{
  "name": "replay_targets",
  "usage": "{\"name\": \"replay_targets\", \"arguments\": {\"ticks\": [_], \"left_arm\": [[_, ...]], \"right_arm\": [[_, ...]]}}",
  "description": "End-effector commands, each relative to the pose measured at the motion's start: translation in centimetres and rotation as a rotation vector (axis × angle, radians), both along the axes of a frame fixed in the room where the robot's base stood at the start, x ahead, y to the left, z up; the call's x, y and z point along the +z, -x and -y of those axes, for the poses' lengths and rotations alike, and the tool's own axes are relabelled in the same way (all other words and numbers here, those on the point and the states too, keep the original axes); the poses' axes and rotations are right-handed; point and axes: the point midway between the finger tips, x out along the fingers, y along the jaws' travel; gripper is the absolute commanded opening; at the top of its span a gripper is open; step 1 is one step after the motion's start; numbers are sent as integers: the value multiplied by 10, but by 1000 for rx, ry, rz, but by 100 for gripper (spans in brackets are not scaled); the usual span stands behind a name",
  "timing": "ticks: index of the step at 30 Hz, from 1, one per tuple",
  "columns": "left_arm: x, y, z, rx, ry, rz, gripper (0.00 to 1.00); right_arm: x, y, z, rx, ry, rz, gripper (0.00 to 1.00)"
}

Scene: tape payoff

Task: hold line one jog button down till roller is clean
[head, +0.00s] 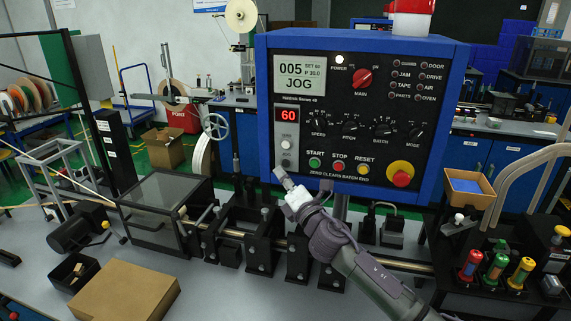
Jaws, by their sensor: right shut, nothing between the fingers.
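The blue-framed control panel (362,110) stands at the centre in the head view. Its screen (300,75) reads 005 and JOG, and a red display below reads 60. A round pale button (287,145) sits under that display; its small label is too small to read surely. My right gripper (281,175) is shut and empty. Its tips point up at the panel's lower left edge, a little below the pale button, and appear apart from it. A long rod with black blocks (262,240) runs below; I cannot tell which part is the roller. My left gripper is out of view.
Green START (315,163), red STOP and yellow RESET buttons are close right of my gripper, with a red stop knob (400,174) beyond. A clear-lidded box (165,200) and a cardboard box (125,291) are left. Colored-capped bottles (496,267) stand right.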

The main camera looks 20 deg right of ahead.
Motion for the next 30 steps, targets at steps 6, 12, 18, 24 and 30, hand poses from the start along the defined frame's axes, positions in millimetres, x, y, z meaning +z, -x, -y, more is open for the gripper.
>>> {"name": "replay_targets", "arguments": {"ticks": [6,12,18,24,30], "left_arm": [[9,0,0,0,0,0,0],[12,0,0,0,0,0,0],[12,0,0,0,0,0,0],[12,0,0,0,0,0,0],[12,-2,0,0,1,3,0]], "right_arm": [[1,19,-13,1,-2,-1,0],[1,32,-21,0,-1,0,0],[1,33,-22,-1,0,0,0],[1,33,-22,-1,0,0,0],[1,33,-22,-1,0,0,0]]}}
